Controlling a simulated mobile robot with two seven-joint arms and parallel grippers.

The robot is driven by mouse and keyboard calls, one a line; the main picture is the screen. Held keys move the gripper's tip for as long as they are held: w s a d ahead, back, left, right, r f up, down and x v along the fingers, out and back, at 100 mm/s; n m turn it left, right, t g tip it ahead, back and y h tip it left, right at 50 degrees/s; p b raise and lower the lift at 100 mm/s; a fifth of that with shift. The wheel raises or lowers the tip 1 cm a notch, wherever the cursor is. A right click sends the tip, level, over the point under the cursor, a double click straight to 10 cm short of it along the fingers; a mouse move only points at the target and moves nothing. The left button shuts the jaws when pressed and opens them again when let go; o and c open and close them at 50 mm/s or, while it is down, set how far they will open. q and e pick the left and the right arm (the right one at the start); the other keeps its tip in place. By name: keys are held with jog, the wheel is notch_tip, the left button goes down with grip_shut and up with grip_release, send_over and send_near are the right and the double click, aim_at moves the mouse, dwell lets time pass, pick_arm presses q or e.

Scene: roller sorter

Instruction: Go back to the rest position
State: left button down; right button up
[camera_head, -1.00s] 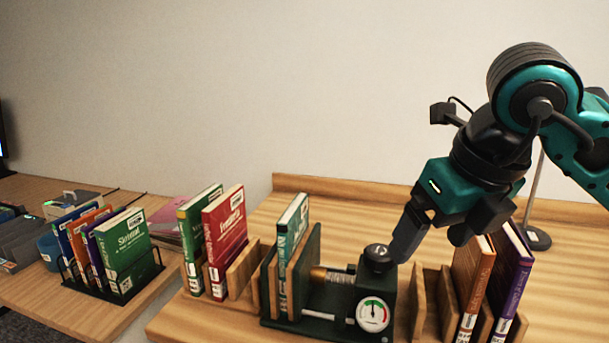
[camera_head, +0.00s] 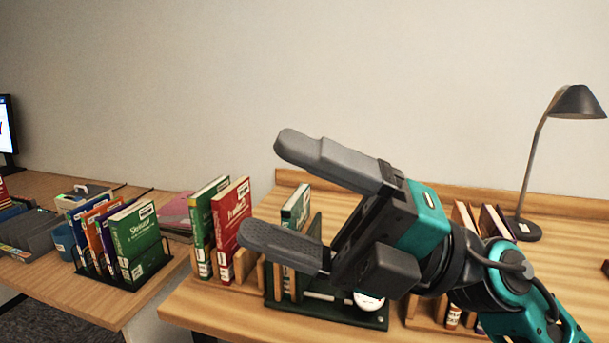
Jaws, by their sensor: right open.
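My right gripper (camera_head: 262,190) is open and empty in the head view. Its two grey fingers point left, above the desk and in front of the green book press (camera_head: 378,321). The arm comes in from the lower right. The gripper hides most of the press; part of its white gauge (camera_head: 368,302) and green base show. My left gripper is not in view.
A red book (camera_head: 232,215) and a green book (camera_head: 203,232) stand left of the press. More books are behind my arm. A black lamp (camera_head: 577,102) stands at right. A rack of books (camera_head: 137,242) sits on the left table. The wall above is clear.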

jog(key=w+d+f+m+t+h, duration=0.4)
jog(key=w+d+m+t+h, duration=0.3)
jog(key=m+t, duration=0.6)
jog(key=w+d+f+m+t+h, duration=0.4)
jog(key=d+m+t+h, duration=0.45)
jog(key=m, duration=0.85)
jog(key=d+f+m+g+h, duration=0.4)
jog(key=f+h, duration=0.3)
jog(key=f, duration=0.5)
jog(key=s+d+f+m+g, duration=0.25)
jog(key=s+f+g, duration=1.15)
jog(key=s+f, duration=0.75)
jog(key=w+a+f+t+y+p, duration=0.1)
jog(key=w+a+f+t+p, duration=0.1)
jog(key=w+f+t, duration=0.5)
jog(key=shift+w+a+t+y, duration=0.35)
jog(key=shift+w+a, duration=0.1)
jog(key=shift+a, duration=0.25)
